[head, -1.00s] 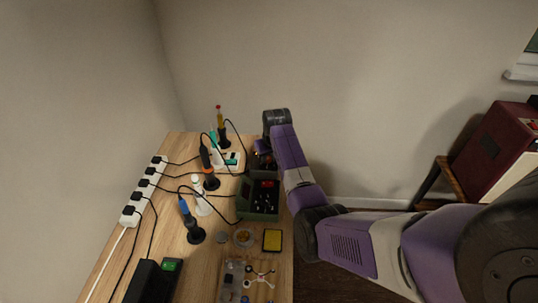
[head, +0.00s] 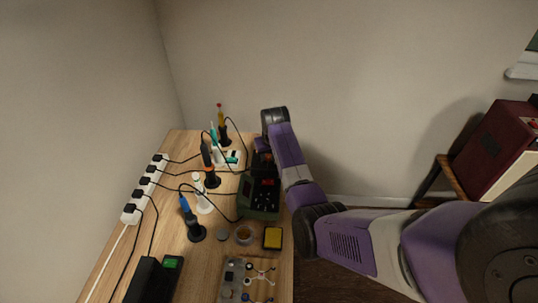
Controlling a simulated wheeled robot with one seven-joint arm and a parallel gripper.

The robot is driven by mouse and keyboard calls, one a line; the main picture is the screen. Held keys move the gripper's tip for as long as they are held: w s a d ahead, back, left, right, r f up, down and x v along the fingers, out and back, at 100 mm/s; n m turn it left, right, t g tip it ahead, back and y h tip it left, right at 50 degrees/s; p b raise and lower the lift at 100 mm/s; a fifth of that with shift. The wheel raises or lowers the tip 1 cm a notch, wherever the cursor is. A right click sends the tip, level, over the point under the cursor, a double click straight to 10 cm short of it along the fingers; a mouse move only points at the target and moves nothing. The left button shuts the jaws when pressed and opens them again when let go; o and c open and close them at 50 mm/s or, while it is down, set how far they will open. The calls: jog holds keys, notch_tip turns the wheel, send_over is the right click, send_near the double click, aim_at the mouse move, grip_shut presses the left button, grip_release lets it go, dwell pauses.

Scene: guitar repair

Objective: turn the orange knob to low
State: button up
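A dark green soldering station (head: 258,208) with a red display and small controls stands on the right side of the bench. My arm comes in from the right, and its wrist (head: 275,118) is above the bench's far right edge. My gripper (head: 263,163) points down just behind the green station. It is dark and small here, and its fingers cannot be made out. I cannot pick out the orange knob clearly; the area around the gripper is partly covered by my arm. An iron with an orange grip (head: 206,155) stands in a holder to the left.
A blue iron (head: 186,208) and a white iron (head: 201,193) stand in holders, with cables running to a white power strip (head: 143,188). A white-and-teal unit (head: 233,158) is at the back. A yellow sponge tray (head: 272,238) and a black-and-green unit (head: 153,281) are nearer.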

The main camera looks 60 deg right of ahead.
jog(key=v, duration=0.7)
jog(key=shift+r, duration=0.35)
jog(key=shift+a, duration=0.1)
jog(key=w+d+r+t+h, duration=0.3)
jog(key=w+r+t+h, duration=0.2)
jog(key=r, duration=0.2)
jog(key=s+a+r+n+t+y, duration=0.1)
jog(key=s+a+n+t, duration=0.4)
jog(key=a, duration=1.1)
jog(key=s+a+r+t+y, duration=0.1)
jog(key=s+a+t, duration=0.3)
jog(key=s+a, duration=0.75)
jog(key=s+a+r+n+g+y, duration=0.1)
jog(key=s+a+y, duration=0.5)
jog(key=s+a, duration=1)
jog(key=a+n+g, duration=0.1)
jog(key=a+n, duration=0.1)
jog(key=a, duration=0.1)
jog(key=shift+s+a+n+y, duration=0.2)
jog(key=shift+a+n+y, duration=0.1)
